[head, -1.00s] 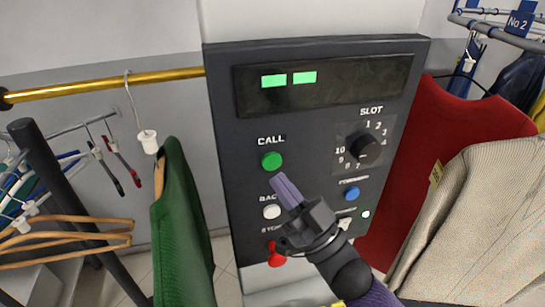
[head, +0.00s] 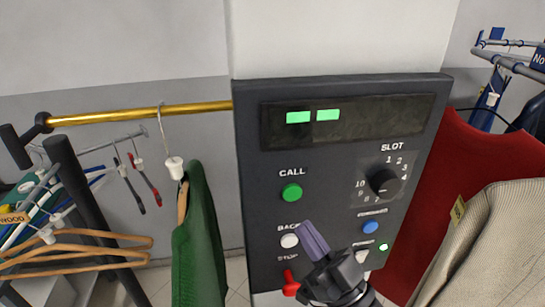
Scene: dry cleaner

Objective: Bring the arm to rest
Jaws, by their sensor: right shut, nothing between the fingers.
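My right gripper (head: 314,240) is in the lower middle of the head view, its purple fingers shut together and empty. It points up and a little left in front of the dark control panel (head: 330,170). Its fingertips show just right of the white BACK button (head: 290,241) and below the green CALL button (head: 291,193). Whether they touch the panel I cannot tell. The red STOP control (head: 290,284) shows left of the gripper. The rest of my right arm is mostly cut off by the bottom edge. My left gripper is not in view.
A green garment (head: 199,240) hangs left of the panel from a brass rail (head: 130,114). Wooden hangers (head: 80,247) are at far left. A red garment (head: 465,170) and a beige ribbed one (head: 490,245) are close on the right. The SLOT dial (head: 385,182) protrudes from the panel.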

